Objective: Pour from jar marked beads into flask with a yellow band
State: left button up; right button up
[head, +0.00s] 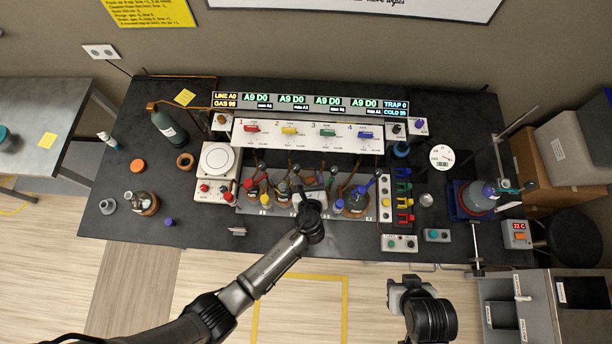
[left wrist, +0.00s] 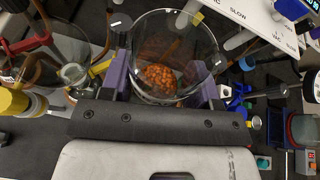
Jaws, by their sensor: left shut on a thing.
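My left gripper (head: 312,188) is over the middle of the bench's row of flasks. In the left wrist view its purple finger pads (left wrist: 163,80) are shut on a clear glass jar (left wrist: 172,28) with orange beads (left wrist: 158,78) at its bottom. No marking on the jar is readable. The jar hides part of what lies beyond it. A flask with some yellow at its neck (head: 283,190) stands just left of the gripper; its band is too small to make out surely. My right gripper (head: 408,290) is in front of the bench, apart from everything; its fingers are not clear.
A panel with red, yellow, green and blue valves (head: 308,135) runs behind the flasks. A blue-marked flask (head: 356,204) stands right of the gripper.

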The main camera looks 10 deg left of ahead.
aim_at(308, 168)
pick_arm(q)
jog(key=shift+d+r+n+h+b, duration=0.1)
jog(key=shift+d+n+h+b, duration=0.2)
jog(key=shift+n+h+b, duration=0.45)
jog(key=n+b, duration=0.1)
jog(key=r+n+h+b, duration=0.1)
jog(key=n, duration=0.1)
jog(key=shift+d+t+h, duration=0.25)
jog(key=shift+d+t, duration=0.05)
jog(key=shift+d, duration=0.05)
jog(key=shift+a+r+n+h+b, duration=0.35)
jog(key=shift+n+h+b, duration=0.25)
jog(key=shift+n+b, duration=0.4)
jog(key=n+b, duration=0.1)
jog(key=n+t+h+b, duration=0.1)
jog(key=shift+a+r+b, duration=0.35)
jog(key=shift+b, duration=0.05)
jog(key=n+b, duration=0.1)
jog(key=a+r+n+t+h+b, duration=0.1)
jog(key=b, duration=0.1)
jog(key=shift+s+a+n, duration=0.1)
jog(key=shift+n, duration=0.15)
jog(key=n+b, duration=0.1)
jog(key=a+t+b, duration=0.1)
jog(key=shift+s+r+n+h+b, duration=0.1)
jog(key=shift+r+n+h+b, duration=0.1)
jog(key=shift+n+h+b, duration=0.15)
jog(key=shift+r, duration=0.25)
